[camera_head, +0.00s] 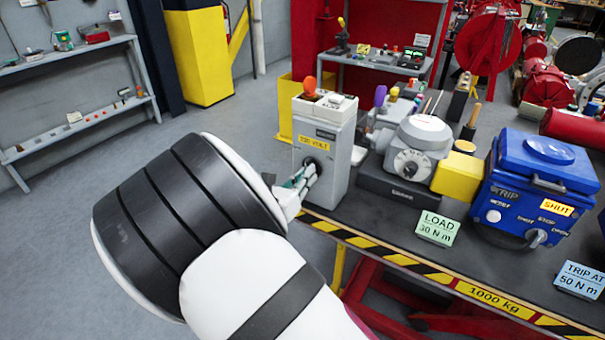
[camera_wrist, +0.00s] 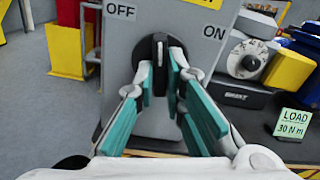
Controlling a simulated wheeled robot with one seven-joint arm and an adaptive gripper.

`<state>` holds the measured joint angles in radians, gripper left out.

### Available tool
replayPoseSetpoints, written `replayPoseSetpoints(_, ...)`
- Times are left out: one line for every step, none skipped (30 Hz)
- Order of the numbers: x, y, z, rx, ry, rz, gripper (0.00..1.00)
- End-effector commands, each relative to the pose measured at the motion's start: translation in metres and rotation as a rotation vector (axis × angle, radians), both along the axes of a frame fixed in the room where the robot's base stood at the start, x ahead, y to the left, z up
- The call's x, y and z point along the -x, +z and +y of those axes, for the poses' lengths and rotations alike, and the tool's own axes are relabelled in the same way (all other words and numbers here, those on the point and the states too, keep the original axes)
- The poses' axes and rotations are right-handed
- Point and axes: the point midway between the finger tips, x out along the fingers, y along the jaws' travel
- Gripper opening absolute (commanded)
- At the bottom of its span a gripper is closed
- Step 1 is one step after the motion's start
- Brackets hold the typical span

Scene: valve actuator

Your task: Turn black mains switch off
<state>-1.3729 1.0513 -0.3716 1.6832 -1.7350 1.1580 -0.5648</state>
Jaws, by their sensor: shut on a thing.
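The black mains switch (camera_wrist: 159,50) is a round knob with a raised grip on the front of a grey box (camera_head: 336,146). In the wrist view the box face carries the words OFF at the left and ON at the right. The switch's grip stands about upright in that view, between the two words. My gripper (camera_wrist: 160,78) has its teal-padded fingers on either side of the grip and is shut on it. In the head view my gripper (camera_head: 305,176) reaches the box's front from the left, and its fingers partly cover the switch.
A yellow 230 VOLT label and an orange knob (camera_head: 309,85) are on the box. To its right stand a grey dial unit (camera_head: 412,161), a yellow block (camera_head: 456,177) and a blue actuator (camera_head: 537,187). A green LOAD card (camera_head: 437,228) stands near the striped bench edge (camera_head: 400,259).

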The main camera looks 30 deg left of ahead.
Motion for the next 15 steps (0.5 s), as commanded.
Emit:
replayPoseSetpoints(0.0012, -0.0001, -0.0003, 0.044, 0.000, 0.007, 0.00)
replayPoseSetpoints(0.0013, -0.0001, -0.0003, 0.072, 0.000, 0.009, 0.00)
replayPoseSetpoints(0.0013, -0.0003, -0.0004, 0.108, 0.000, 0.012, 0.00)
replayPoseSetpoints(0.0014, -0.0003, -0.0004, 0.136, 0.000, 0.014, 0.00)
replayPoseSetpoints(0.0014, -0.0003, -0.0004, 0.163, 0.000, 0.016, 0.00)
replayPoseSetpoints(0.0014, -0.0003, -0.0005, 0.199, 0.000, 0.019, 0.00)
replayPoseSetpoints(0.0014, -0.0002, -0.0005, 0.225, 0.000, 0.021, 0.00)
replayPoseSetpoints(0.0016, -0.0001, -0.0006, 0.249, 0.000, 0.023, 0.00)
replayPoseSetpoints(0.0015, -0.0001, -0.0007, 0.281, 0.000, 0.025, 0.00)
replayPoseSetpoints(0.0015, -0.0002, -0.0009, 0.304, 0.000, 0.027, 0.00)
replayPoseSetpoints(0.0015, -0.0003, -0.0010, 0.328, 0.000, 0.029, 0.00)
replayPoseSetpoints(0.0014, -0.0005, -0.0011, 0.356, 0.000, 0.031, 0.00)
replayPoseSetpoints(0.0014, -0.0006, -0.0011, 0.376, 0.000, 0.033, 0.00)
replayPoseSetpoints(0.0013, -0.0006, -0.0011, 0.395, 0.001, 0.034, 0.00)
replayPoseSetpoints(0.0013, -0.0006, -0.0013, 0.419, 0.001, 0.036, 0.00)
